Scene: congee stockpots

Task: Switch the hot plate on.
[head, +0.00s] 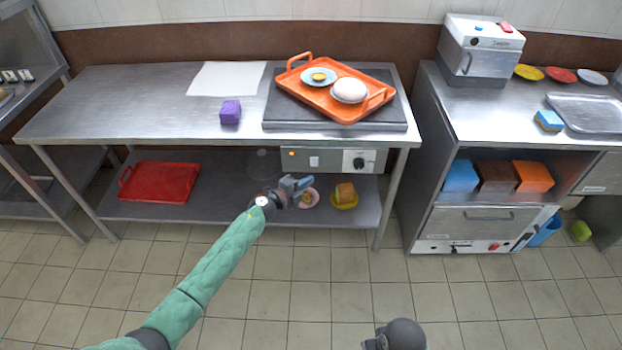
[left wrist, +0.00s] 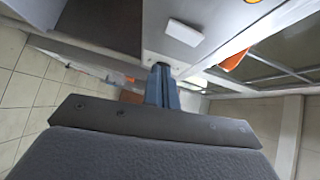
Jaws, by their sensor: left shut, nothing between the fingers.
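The hot plate (head: 390,121) is a dark flat slab on the steel table, with a grey control panel (head: 333,160) below its front edge. The panel carries an orange light (head: 291,154), a white switch (head: 314,161) and a black knob (head: 359,162). The white switch also shows in the left wrist view (left wrist: 184,32). My left gripper (head: 303,183) is shut and empty, a little below and left of the switch, apparently apart from it. Its blue fingers also show in the left wrist view (left wrist: 162,86), pointing past the panel. My right gripper's fingers are not seen.
An orange tray (head: 349,112) with a small plate and a white rounded thing stands on the hot plate. A purple block (head: 230,112) is left of it. The lower shelf holds a red tray (head: 160,182) and a yellow plate (head: 344,201). The floor in front is clear.

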